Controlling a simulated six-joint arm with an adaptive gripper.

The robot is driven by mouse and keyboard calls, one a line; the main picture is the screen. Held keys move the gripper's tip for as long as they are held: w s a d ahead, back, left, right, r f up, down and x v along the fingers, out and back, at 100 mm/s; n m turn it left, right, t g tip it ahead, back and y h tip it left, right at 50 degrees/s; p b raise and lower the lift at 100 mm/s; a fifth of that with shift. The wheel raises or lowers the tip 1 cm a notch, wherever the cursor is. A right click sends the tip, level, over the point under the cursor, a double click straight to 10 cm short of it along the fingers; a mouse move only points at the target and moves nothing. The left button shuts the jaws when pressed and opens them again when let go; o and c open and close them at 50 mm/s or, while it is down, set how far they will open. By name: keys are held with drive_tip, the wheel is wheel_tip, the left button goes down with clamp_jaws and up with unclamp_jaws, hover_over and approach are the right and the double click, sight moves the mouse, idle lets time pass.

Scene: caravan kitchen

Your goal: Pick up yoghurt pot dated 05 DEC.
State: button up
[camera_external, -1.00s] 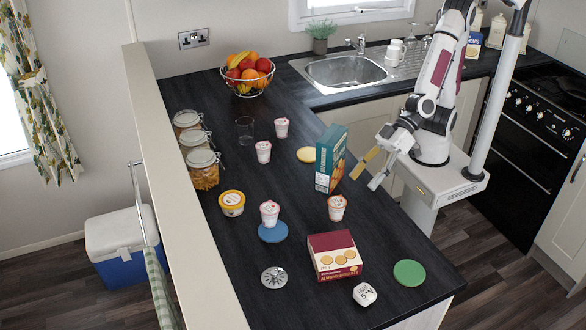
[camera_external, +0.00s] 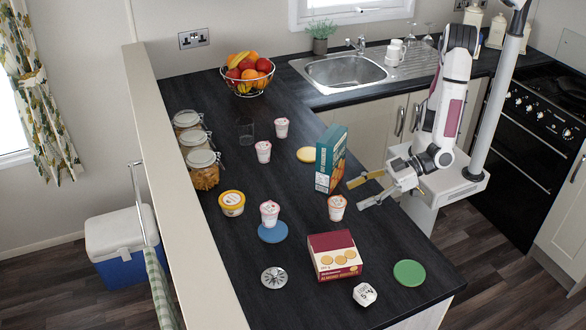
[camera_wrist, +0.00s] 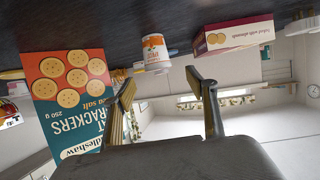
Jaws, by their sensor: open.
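Several small white yoghurt pots stand on the dark worktop. One with an orange rim (camera_external: 337,207) is nearest my gripper; a white and orange pot also shows in the wrist view (camera_wrist: 155,50). Another pot (camera_external: 270,213) stands at the blue disc. Two more pots, one (camera_external: 263,152) and one (camera_external: 281,128), stand further back. I cannot read a date on any of them. My gripper (camera_external: 354,195) is open and empty, low by the worktop's right edge, to the right of the orange-rimmed pot and apart from it. Its fingers show in the wrist view (camera_wrist: 160,78).
A tall cracker box (camera_external: 330,160) stands close behind my gripper. A red almond biscuit box (camera_external: 334,257) lies in front of the near pot. A yellow tub (camera_external: 232,203), blue disc (camera_external: 272,233), green disc (camera_external: 409,273) and white timer (camera_external: 364,294) are also on the worktop.

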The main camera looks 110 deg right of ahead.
sight(342, 201)
idle(0.3)
drive_tip(key=shift+x, duration=1.3)
drive_tip(key=shift+d+x, duration=0.2)
drive_tip(key=shift+x, duration=2.4)
drive_tip(key=shift+s+f, duration=0.1)
drive_tip(key=shift+f, duration=0.05)
drive_tip(key=c, duration=1.2)
